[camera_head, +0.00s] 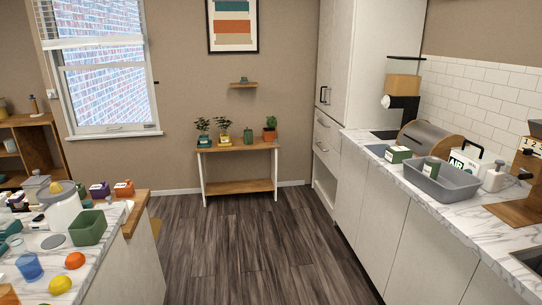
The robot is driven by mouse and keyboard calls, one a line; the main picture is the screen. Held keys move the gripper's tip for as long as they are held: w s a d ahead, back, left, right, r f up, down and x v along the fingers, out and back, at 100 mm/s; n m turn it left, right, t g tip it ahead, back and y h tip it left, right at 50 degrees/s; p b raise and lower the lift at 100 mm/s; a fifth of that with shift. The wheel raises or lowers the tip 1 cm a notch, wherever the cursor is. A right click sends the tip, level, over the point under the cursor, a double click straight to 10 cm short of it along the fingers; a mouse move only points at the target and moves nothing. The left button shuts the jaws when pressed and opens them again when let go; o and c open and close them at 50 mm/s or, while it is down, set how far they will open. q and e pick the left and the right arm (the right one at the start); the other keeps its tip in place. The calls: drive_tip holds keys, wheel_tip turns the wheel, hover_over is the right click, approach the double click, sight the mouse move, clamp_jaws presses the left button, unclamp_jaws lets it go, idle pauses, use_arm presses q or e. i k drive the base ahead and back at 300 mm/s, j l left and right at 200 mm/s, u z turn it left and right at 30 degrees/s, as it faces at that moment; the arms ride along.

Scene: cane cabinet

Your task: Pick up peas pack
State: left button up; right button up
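No peas pack can be made out for certain, as labels are too small to read. A small green-and-white box (398,154) stands on the right counter, at the far left end of a grey tray. Another small green-and-white pack (431,168) is inside the grey tray (455,188). Neither of my grippers shows in the head view.
The right counter (408,181) also holds a rounded metal bin (432,138) and a white AIR-labelled box (465,158). The left counter is crowded, with a green bin (88,228), a blue cup (29,266) and fruit. Dark wood floor (245,240) between the counters is clear.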

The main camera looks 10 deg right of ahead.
sight(395, 155)
drive_tip(key=i+z, duration=0.15)
drive_tip(key=i, duration=0.4)
drive_tip(key=i+j+z, duration=0.15)
drive_tip(key=i, duration=0.4)
drive_tip(key=i+j+z, duration=0.15)
drive_tip(key=i, duration=0.4)
